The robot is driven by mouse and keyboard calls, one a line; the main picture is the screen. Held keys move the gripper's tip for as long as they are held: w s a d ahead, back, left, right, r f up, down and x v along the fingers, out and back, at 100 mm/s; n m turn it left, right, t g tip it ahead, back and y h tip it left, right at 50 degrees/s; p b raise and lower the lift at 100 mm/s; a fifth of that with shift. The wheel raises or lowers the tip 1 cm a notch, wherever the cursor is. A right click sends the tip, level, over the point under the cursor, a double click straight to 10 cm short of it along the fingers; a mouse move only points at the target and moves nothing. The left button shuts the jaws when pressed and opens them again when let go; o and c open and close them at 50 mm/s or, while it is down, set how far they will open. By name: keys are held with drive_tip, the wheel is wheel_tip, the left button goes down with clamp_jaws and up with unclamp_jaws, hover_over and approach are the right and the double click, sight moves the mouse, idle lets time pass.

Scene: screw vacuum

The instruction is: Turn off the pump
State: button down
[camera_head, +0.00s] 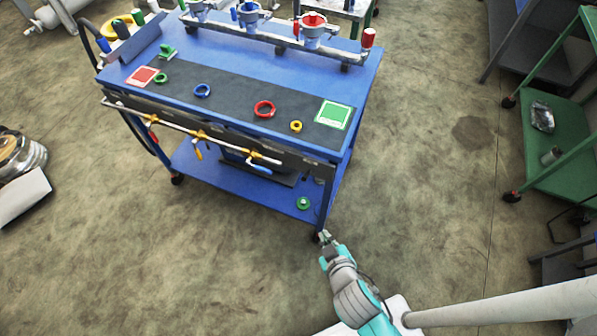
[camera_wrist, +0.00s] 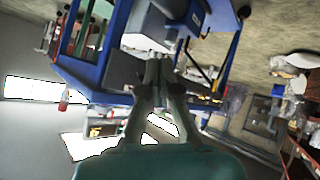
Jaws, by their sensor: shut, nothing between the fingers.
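A blue wheeled cart (camera_head: 245,60) stands ahead, its upper shelf carrying a pipe with valves. On its lower shelf (camera_head: 215,172) sits a dark and blue unit (camera_head: 262,170), partly hidden by the top; I cannot tell if it is the pump. A round green part (camera_head: 303,203) lies on the lower shelf's near right corner. My gripper (camera_head: 324,236) is shut and empty, beside the cart's front right wheel, apart from the green part in the picture. In the wrist view my gripper (camera_wrist: 158,72) shows closed fingers, with blue cart framing (camera_wrist: 85,88) beyond, seen tilted.
A pipe with small yellow valves (camera_head: 202,136) runs along the cart's front. Coloured rings, such as a red one (camera_head: 264,109), lie on the dark mat (camera_head: 228,97). A green cart (camera_head: 565,150) stands at the right. The floor (camera_head: 430,180) between the carts is clear.

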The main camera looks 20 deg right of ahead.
drive_tip(key=w+h, duration=0.2)
drive_tip(key=w, duration=0.4)
drive_tip(key=m+g+h, duration=0.3)
approach(306, 176)
drive_tip(key=w+f, duration=0.2)
drive_tip(key=w+a+r+m+g+h, duration=0.1)
drive_tip(key=w+a+r+m+h, duration=0.1)
drive_tip(key=r, duration=0.5)
drive_tip(key=shift+a+m, duration=0.5)
drive_tip(key=shift+a, duration=0.5)
drive_tip(key=shift+w, duration=0.15)
drive_tip(key=x, duration=0.9)
drive_tip(key=shift+d+f, duration=0.25)
drive_tip(key=shift+s+d+f, duration=0.15)
drive_tip(key=shift+s+f, duration=0.45)
drive_tip(key=shift+f, duration=0.2)
drive_tip(key=shift+s+d+f, duration=0.15)
drive_tip(key=shift+s+f, duration=0.45)
drive_tip(key=shift+f, duration=0.2)
